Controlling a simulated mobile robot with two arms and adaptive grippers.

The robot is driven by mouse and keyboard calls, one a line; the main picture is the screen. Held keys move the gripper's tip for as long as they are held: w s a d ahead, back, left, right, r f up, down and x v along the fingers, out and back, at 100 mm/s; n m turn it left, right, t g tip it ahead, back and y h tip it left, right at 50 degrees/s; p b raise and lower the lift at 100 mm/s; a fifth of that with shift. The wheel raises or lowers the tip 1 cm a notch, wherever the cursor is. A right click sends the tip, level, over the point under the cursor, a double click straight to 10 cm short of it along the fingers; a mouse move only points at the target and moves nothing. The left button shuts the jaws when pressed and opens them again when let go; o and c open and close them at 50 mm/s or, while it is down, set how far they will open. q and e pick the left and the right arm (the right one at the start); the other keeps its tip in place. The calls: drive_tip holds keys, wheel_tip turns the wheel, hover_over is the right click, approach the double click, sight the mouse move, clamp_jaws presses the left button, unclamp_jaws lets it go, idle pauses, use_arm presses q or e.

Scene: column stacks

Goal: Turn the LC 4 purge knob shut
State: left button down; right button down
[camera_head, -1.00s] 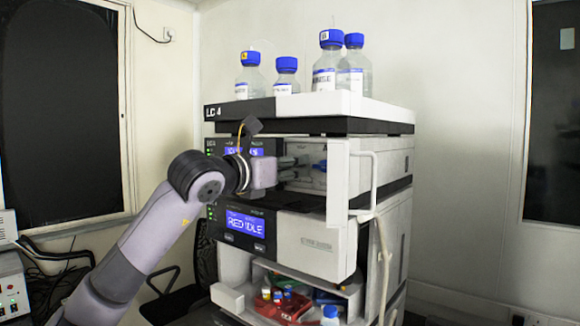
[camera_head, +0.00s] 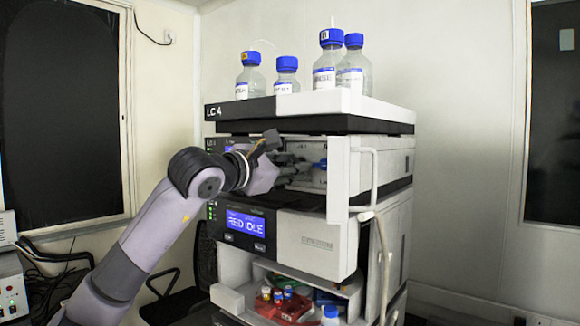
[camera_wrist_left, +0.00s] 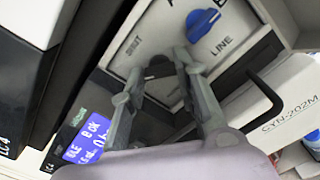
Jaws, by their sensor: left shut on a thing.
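The LC 4 stack (camera_head: 345,104) stands in the middle of the head view. My left gripper (camera_head: 290,168) reaches into the recessed bay above the lower display. In the left wrist view, my left gripper (camera_wrist_left: 161,66) has its fingertips around a dark knob (camera_wrist_left: 159,70) on the pale panel and is shut on it. Lettering that seems to read "SHUT" is beside that knob. The knob's pointer is mostly hidden by the fingers. A blue knob (camera_wrist_left: 203,22) sits apart from the fingers, near the word "LINE"; it also shows in the head view (camera_head: 320,164). My right gripper is out of view.
An open white door (camera_head: 363,172) stands out at the bay's right side. Several blue-capped bottles (camera_head: 327,77) stand on top of the stack. The lower display (camera_head: 245,226) is lit. An open compartment below holds a red tray (camera_head: 292,309) and small vials.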

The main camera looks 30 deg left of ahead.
use_arm(q)
drive_tip(key=m, duration=0.5)
drive_tip(key=shift+m, duration=0.3)
drive_tip(key=m, duration=0.4)
drive_tip(key=shift+m+p, duration=0.4)
drive_tip(key=c, duration=1.5)
unclamp_jaws()
drive_tip(key=shift+s+a, duration=0.15)
drive_tip(key=shift+s, duration=1.8)
drive_tip(key=shift+s+a, duration=0.15)
drive_tip(key=shift+s, duration=1.85)
drive_tip(key=shift+s+a, duration=0.15)
drive_tip(key=shift+s, duration=1.8)
